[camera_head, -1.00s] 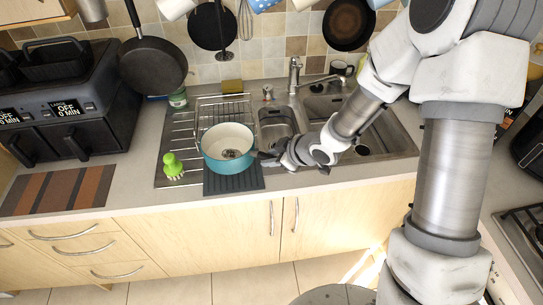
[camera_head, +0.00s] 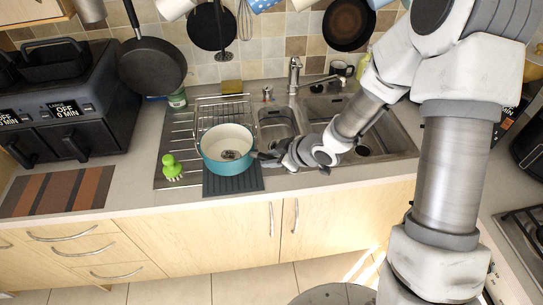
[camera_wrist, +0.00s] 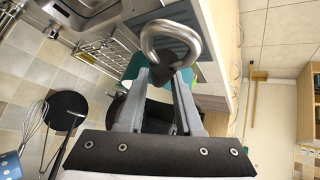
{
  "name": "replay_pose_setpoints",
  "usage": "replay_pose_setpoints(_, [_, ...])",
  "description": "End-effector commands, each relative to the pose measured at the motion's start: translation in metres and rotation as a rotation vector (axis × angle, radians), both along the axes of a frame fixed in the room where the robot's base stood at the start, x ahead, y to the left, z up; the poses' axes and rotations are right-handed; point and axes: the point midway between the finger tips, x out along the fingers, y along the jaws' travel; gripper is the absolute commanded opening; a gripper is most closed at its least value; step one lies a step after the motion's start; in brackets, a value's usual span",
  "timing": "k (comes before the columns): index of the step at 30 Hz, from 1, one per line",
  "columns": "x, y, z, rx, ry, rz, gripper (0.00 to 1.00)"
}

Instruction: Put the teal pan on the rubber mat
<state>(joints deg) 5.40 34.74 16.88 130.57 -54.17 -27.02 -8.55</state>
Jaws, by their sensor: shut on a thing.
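The teal pan (camera_head: 226,165) has a pale inside and is upright at the left of the sink, over the back part of a dark ribbed mat (camera_head: 233,185), which I take as the rubber mat. I cannot tell whether the pan touches the mat. My gripper (camera_head: 264,157) is at the pan's right side. In the wrist view my gripper (camera_wrist: 168,80) is shut on the pan's dark handle, with its grey metal loop (camera_wrist: 150,38) beyond the fingers. The teal pan (camera_wrist: 133,66) is mostly hidden there behind the fingers.
A green brush (camera_head: 172,167) stands left of the pan. A wire rack (camera_head: 222,108) is behind it, and the tap (camera_head: 294,75) stands behind the sink. A striped brown mat (camera_head: 58,190) lies on the counter at left. A dark air fryer (camera_head: 70,110) stands behind that mat.

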Motion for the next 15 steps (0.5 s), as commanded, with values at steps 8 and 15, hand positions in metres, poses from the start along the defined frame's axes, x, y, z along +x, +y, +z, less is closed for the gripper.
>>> replay_pose_setpoints(8, [0.001,0.001,-0.029,0.003,-0.005,0.001,0.00])
replay_pose_setpoints(15, [0.001,0.001,-0.051,0.004,-0.004,0.000,0.00])
